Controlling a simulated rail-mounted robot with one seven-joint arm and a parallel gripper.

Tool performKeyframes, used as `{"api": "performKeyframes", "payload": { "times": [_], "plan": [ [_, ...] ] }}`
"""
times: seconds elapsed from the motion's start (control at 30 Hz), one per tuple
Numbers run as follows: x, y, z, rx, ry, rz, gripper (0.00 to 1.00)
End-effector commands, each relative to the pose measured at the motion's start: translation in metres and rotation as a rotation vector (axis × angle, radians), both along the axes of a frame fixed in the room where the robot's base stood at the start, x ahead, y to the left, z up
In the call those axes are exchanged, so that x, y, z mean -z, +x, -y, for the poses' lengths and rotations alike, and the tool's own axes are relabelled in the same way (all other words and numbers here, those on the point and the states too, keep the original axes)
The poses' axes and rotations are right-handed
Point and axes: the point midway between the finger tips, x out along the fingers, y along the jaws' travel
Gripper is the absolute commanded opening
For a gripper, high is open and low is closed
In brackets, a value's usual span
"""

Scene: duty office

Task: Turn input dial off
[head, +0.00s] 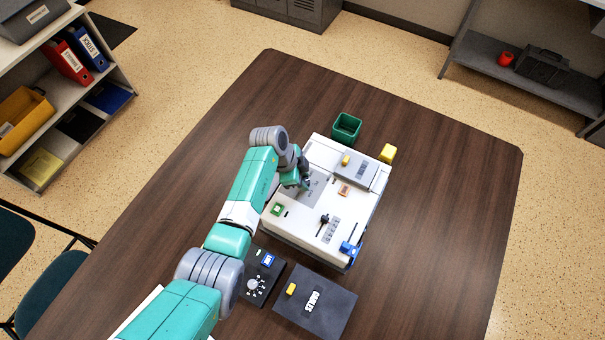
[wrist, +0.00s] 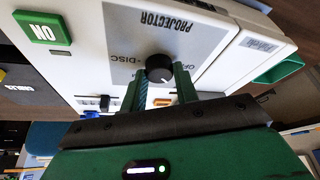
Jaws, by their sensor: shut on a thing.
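The input dial (wrist: 160,66) is a round black knob on the grey PROJECTOR panel (wrist: 150,25) of a white console (head: 300,226). Beside the dial, the wrist view shows the label DISC and part of a label beginning OF; other labels there are hidden. A small pale mark shows on the dial's near side, but I cannot tell exactly which label it points at. My gripper (wrist: 162,78) has its two green fingers closed on either side of the dial. In the head view my gripper (head: 304,184) is over the panel and hides the dial.
The console carries a green ON button (wrist: 42,27), an orange button (wrist: 163,102), a black lever (head: 324,219) and a blue handle (head: 348,249). A black box with a knob (head: 252,285) and a dark CABLES box (head: 316,305) lie in front. A green bin (head: 346,127) stands behind.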

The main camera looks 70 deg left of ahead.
Motion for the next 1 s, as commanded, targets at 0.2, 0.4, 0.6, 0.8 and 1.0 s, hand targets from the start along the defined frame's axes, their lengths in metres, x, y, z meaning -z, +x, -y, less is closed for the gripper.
{"api": "performKeyframes", "payload": {
  "times": [0.2,0.4,0.6,0.8,1.0],
  "plan": [
    [-0.0044,0.0002,0.0024,-0.202,-0.001,0.002,0.07],
    [-0.0039,0.0002,0.0029,-0.379,0.0,0.001,0.07],
    [-0.003,0.0005,0.0038,-0.527,0.0,0.001,0.07],
    [-0.0025,0.0005,0.0039,-0.632,0.001,0.001,0.07],
    [-0.0017,0.0004,0.004,-0.694,0.001,0.001,0.07]
  ]
}}
